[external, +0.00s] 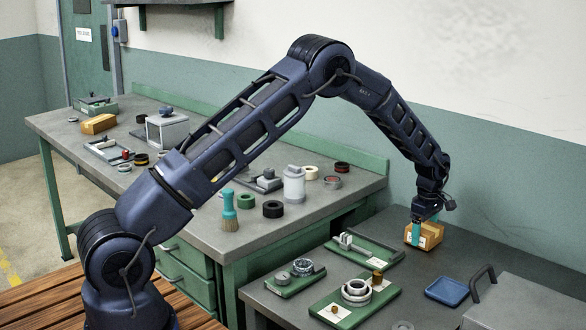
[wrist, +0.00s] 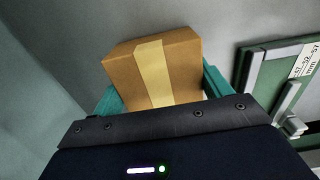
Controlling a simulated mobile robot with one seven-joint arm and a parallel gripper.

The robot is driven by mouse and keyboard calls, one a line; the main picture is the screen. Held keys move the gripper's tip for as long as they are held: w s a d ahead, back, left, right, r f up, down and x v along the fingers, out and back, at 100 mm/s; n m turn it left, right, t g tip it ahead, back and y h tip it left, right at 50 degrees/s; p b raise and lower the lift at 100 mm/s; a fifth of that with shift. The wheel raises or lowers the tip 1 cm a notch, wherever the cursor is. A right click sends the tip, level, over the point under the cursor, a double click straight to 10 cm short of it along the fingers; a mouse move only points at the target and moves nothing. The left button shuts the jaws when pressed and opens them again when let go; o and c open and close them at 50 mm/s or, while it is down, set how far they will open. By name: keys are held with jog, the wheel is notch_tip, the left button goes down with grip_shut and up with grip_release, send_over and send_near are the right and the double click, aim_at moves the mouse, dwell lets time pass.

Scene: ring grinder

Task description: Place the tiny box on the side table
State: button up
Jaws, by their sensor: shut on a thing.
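The tiny box (external: 424,236) is a small brown carton with a pale tape strip. In the external view it is at the back of the lower grey side table (external: 454,262), near the wall, and my gripper (external: 426,216) is above it, pointing down. In the wrist view the box (wrist: 152,72) sits between the teal fingers of my gripper (wrist: 160,92), which is shut on it. I cannot tell whether the underside of the box touches the table top.
Green trays with metal parts (external: 356,298) lie left of the box on the side table. A blue dish (external: 446,291) and a grey case (external: 528,300) are in front and to the right. The higher workbench (external: 300,222) holds tape rolls, a brush (external: 229,212) and another carton (external: 98,124).

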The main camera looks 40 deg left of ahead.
jog(key=shift+f, duration=0.1)
jog(key=o, duration=1.1)
notch_tip(320, 180, up, 12)
notch_tip(320, 180, up, 15)
jog(key=m, duration=0.3)
send_over(425, 226)
jog(key=s+a, duration=0.6)
jog(key=s, duration=0.3)
jog(key=s+a+r+m+t, duration=0.1)
jog(key=s+a+r+m, duration=0.2)
jog(key=s+r, duration=0.4)
jog(key=s+a+r+m+t, duration=0.1)
jog(key=s+a+r+m, duration=0.3)
jog(key=s, duration=0.6)
jog(key=s+a+r+m+t, duration=0.1)
jog(key=s+r, duration=0.1)
jog(key=s, duration=0.6)
jog(key=s+a+r+m, duration=0.2)
jog(key=s+r, duration=0.1)
jog(key=s, duration=0.5)
jog(key=s+f+m, duration=0.1)
jog(key=s, duration=0.4)
jog(key=s+a+f+m+t, duration=0.1)
jog(key=s+f+m, duration=0.1)
jog(key=s, duration=0.4)
jog(key=s+a+f+m, duration=0.1)
jog(key=s+m, duration=0.1)
jog(key=s, duration=0.4)
jog(key=shift+f+t, duration=0.2)
jog(key=shift+t, duration=0.1)
